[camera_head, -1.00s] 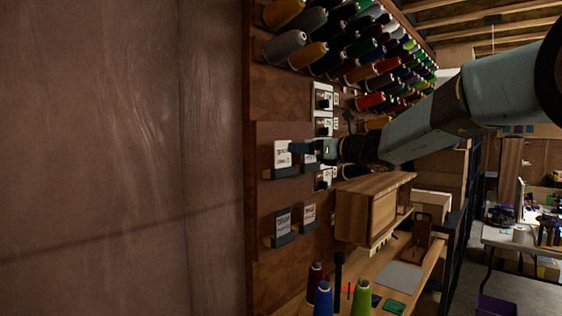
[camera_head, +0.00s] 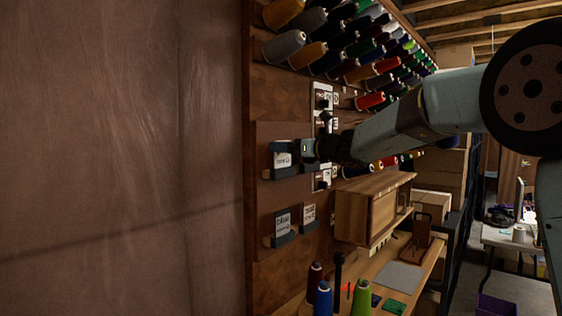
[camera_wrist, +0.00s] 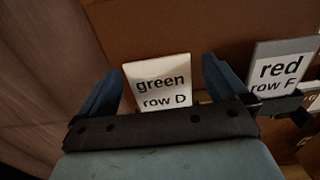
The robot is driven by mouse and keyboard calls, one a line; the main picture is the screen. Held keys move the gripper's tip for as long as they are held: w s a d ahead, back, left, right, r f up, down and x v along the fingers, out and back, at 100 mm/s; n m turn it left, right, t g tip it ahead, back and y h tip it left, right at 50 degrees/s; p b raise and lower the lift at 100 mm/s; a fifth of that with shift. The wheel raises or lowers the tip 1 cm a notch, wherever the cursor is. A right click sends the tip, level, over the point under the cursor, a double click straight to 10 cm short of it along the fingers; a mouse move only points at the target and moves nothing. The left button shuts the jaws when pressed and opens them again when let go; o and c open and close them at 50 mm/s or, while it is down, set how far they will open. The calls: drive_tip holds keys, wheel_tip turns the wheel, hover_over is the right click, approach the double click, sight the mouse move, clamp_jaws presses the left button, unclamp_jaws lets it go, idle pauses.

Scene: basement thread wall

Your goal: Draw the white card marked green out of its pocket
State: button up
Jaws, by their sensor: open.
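The white card marked "green row D" (camera_wrist: 158,78) stands upright between the two blue fingers of my gripper (camera_wrist: 161,68) in the wrist view. A gap shows on each side of it. Its lower edge and its pocket are hidden behind the dark gripper bar. In the head view the card (camera_head: 283,160) shows at the upper left pocket (camera_head: 280,173), partly covered by my gripper (camera_head: 282,147). My gripper is open, with its fingers at the card's top part.
A grey-edged card marked "red row F" (camera_wrist: 281,68) stands close to the right. Two more cards, a left one (camera_head: 283,221) and a right one (camera_head: 309,213), sit in pockets below. Thread cones (camera_head: 285,46) fill the wall above. A wooden box (camera_head: 370,212) juts out lower right.

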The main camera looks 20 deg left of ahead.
drive_tip(key=c, duration=0.7)
drive_tip(key=shift+s+r, duration=0.1)
drive_tip(key=shift+r, duration=2.4)
